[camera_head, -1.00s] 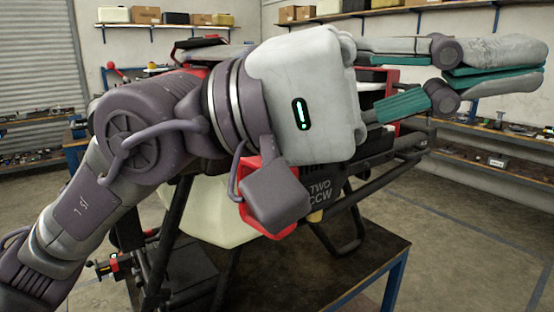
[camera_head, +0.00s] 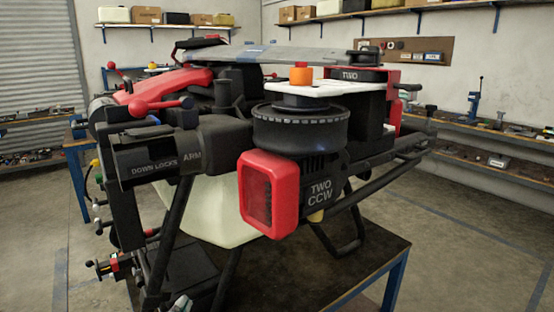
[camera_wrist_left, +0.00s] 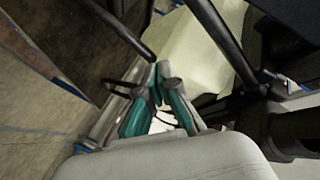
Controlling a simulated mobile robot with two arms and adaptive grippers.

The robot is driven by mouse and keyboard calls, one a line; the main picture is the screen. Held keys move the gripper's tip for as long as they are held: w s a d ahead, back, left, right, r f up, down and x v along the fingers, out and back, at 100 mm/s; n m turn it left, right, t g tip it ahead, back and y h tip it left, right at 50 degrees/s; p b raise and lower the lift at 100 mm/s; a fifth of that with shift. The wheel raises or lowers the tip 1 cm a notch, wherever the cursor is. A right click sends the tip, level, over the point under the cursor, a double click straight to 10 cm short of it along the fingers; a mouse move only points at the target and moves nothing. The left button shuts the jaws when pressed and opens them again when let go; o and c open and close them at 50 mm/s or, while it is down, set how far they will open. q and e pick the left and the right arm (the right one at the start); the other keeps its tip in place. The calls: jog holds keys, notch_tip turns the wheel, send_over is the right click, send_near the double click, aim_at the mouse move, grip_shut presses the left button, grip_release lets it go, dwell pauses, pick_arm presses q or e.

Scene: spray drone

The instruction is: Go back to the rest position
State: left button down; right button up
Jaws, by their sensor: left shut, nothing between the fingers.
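My left gripper (camera_wrist_left: 160,76) shows in the left wrist view with its grey and teal fingertips together and nothing between them. In the head view only a small grey part of the left gripper (camera_head: 181,304) shows at the bottom edge, low beside the drone's legs. The spray drone (camera_head: 222,140) stands folded on a dark table, with a red lamp housing (camera_head: 268,195) and a black motor (camera_head: 300,130) facing me. Its pale tank (camera_wrist_left: 205,55) and dark legs lie just beyond the fingers in the left wrist view. My right gripper is in neither view.
The dark table (camera_head: 375,248) with blue legs carries the drone. Red-handled levers (camera_head: 160,107) stick out at the drone's left. Workbenches and shelves with boxes (camera_head: 300,14) line the walls. Floor is clear at the right.

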pick_arm(q)
jog(key=s+a+f+n+g, duration=0.2)
jog(key=s+f+n+g, duration=0.8)
jog(key=s+f, duration=1.35)
notch_tip(320, 180, down, 22)
jog(key=s+r+m+g, duration=0.1)
jog(key=m+g, duration=0.2)
jog(key=s+a+f+g, duration=0.1)
jog(key=s+a+f, duration=0.2)
jog(key=s+f, duration=1.4)
jog(key=shift+s+f+h+p, duration=0.2)
jog(key=shift+f+h+p, duration=0.15)
jog(key=shift+f, duration=0.3)
jog(key=shift+a, duration=0.1)
